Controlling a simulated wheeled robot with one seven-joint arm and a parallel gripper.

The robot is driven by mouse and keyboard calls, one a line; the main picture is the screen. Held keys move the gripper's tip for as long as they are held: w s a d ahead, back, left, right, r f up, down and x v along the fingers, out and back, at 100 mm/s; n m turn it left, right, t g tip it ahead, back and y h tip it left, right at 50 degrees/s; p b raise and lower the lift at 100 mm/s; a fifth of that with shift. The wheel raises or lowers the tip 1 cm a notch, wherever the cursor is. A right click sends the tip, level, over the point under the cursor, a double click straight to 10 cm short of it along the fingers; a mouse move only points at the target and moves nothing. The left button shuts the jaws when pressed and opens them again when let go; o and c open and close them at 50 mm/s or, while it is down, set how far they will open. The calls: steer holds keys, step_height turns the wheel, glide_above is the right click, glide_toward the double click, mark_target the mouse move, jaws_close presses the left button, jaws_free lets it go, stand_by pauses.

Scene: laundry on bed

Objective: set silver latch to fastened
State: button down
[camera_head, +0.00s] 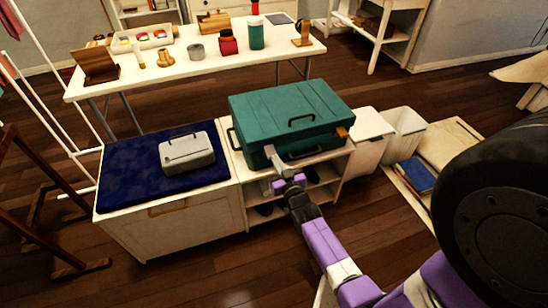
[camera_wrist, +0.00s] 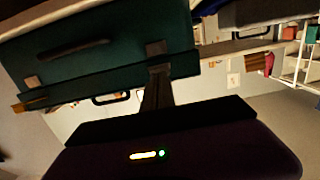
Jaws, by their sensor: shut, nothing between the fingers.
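A teal case (camera_head: 285,105) sits closed on the white shelf unit, with a dark handle on its top and one on its front. A silver latch (camera_head: 269,151) is at the left of its front. My gripper (camera_head: 280,175) is shut and empty, right up against the latch area; I cannot tell whether it touches. In the wrist view the case (camera_wrist: 110,30) fills the upper left, and my gripper's fingers (camera_wrist: 157,75) reach a small grey catch plate (camera_wrist: 155,48) on it. The fingers partly hide the latch, so its exact angle is unclear. An orange latch (camera_head: 342,132) sticks out at the right.
A grey case (camera_head: 187,152) lies on the dark blue cushioned top (camera_head: 125,170) to the left. White bins (camera_head: 404,128) stand right of the shelf unit. A table with several small items (camera_head: 185,65) is behind. Open floor (camera_head: 190,270) lies in front.

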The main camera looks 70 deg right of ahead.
steer(key=shift+f+b, duration=0.6)
steer(key=shift+b, duration=1.15)
steer(key=f+t+h+b, duration=0.1)
steer(key=b, duration=0.5)
steer(key=d+f+t+h+b, duration=0.1)
steer(key=f+h+b, duration=0.1)
steer(key=b, duration=0.4)
steer(key=w+f+t+h+b, duration=0.1)
steer(key=t+b, duration=0.1)
steer(key=b, duration=0.4)
steer(key=shift+w+d+f+h, duration=0.1)
steer(key=shift+d+f+h, duration=0.15)
steer(key=shift+h, duration=0.15)
